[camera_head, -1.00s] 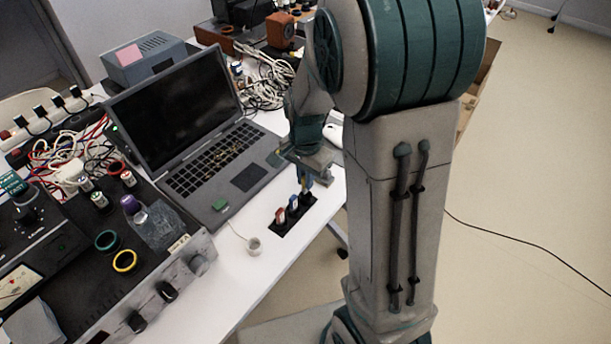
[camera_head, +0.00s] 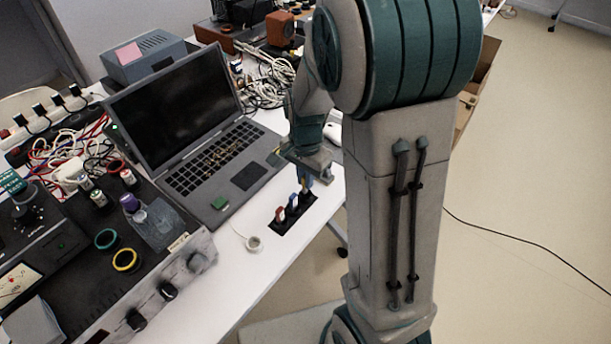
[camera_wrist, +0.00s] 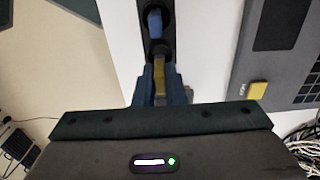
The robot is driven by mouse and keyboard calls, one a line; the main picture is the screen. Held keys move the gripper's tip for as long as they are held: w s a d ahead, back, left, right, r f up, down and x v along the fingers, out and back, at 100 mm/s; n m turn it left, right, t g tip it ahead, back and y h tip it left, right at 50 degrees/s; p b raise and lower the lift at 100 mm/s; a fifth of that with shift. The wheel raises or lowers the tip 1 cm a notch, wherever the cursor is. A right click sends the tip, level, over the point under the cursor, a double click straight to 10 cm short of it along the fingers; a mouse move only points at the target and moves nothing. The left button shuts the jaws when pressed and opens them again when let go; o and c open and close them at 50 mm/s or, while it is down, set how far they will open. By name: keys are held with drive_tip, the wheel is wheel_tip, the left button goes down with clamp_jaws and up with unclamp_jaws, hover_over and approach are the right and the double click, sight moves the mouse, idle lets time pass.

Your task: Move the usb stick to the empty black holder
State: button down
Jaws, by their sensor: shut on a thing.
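The usb stick (camera_wrist: 160,75) shows in the wrist view as a yellowish piece between my fingers. My gripper (camera_wrist: 158,88) is shut on it; in the head view my gripper (camera_head: 305,184) is at the far end of the black holder strip (camera_head: 276,231). The strip also shows in the wrist view (camera_wrist: 145,40). A red-and-white stick (camera_head: 280,215) and a blue one (camera_head: 293,202) stand upright in the strip's nearer slots. The held stick is at the end slot; my fingers hide its lower end, so I cannot tell how deep it sits.
A black instrument with knobs (camera_head: 85,275) fills the lower left.

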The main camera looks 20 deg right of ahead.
drive_tip(key=shift+f+b, duration=0.8)
drive_tip(key=shift+f, duration=0.35)
idle(0.4)
drive_tip(key=c, duration=1)
unclamp_jaws()
drive_tip(key=shift+r, duration=0.15)
drive_tip(key=shift+r+p, duration=2.2)
drive_tip(key=shift+r, duration=0.25)
drive_tip(key=shift+f, duration=0.1)
